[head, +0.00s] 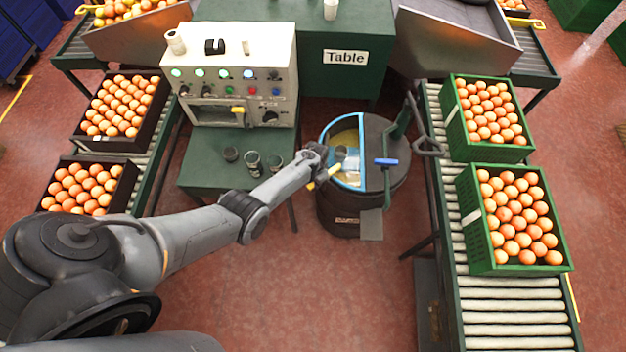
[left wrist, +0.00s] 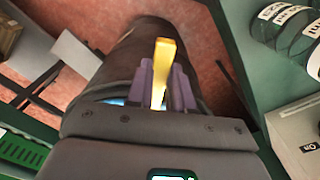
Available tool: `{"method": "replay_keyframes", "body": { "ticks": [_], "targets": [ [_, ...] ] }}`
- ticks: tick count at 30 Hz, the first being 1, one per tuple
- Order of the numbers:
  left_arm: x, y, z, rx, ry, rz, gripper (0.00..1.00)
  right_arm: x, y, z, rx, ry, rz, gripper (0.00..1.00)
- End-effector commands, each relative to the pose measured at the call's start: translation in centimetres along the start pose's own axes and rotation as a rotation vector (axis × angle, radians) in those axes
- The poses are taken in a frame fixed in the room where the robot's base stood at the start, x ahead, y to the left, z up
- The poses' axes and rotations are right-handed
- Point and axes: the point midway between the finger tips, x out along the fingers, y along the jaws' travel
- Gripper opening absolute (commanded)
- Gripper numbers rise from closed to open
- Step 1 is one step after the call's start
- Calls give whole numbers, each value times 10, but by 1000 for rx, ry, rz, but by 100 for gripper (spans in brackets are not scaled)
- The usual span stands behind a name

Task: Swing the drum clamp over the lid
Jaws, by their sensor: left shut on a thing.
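The dark drum (head: 338,212) stands between the green table and the right conveyor. The left part of its top is open, with a blue rim and pale yellowish contents; a dark lid part (head: 378,135) covers the right. A dark green bent bar (head: 399,122), seemingly the clamp, stands at the drum's right side, away from the opening. A blue handle (head: 386,162) lies on the lid part. My left gripper (head: 322,172) is at the drum's left edge, shut on a yellow handle (left wrist: 161,72) between its purple fingers (left wrist: 164,85). What the handle belongs to is unclear. My right gripper is out of view.
A white control box (head: 240,75) stands on the green table (head: 200,165), with several small dark cups at its front. Orange crates stand on the left conveyor and on the right conveyor (head: 500,318). A grey hooked bar (head: 427,140) juts between drum and right conveyor.

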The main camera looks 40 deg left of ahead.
Motion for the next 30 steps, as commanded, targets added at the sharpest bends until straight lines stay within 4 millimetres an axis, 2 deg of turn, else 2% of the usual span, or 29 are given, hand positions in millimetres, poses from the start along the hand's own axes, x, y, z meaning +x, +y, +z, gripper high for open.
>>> {"method": "replay_keyframes", "body": {
  "ticks": [6, 7, 12, 23, 30],
  "targets": [
    [1, 0, 0, -8, 1, -1, 0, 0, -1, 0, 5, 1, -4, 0],
    [1, 0, 0, -8, 1, -1, 23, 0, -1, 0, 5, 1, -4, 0],
    [1, 0, 0, -6, 0, 0, 47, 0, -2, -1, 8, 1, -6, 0],
    [-5, 0, 0, -3, 1, -1, 47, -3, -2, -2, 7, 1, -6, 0],
    [-36, -1, 0, -3, 2, -2, 47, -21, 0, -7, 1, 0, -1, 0]
  ]
}}
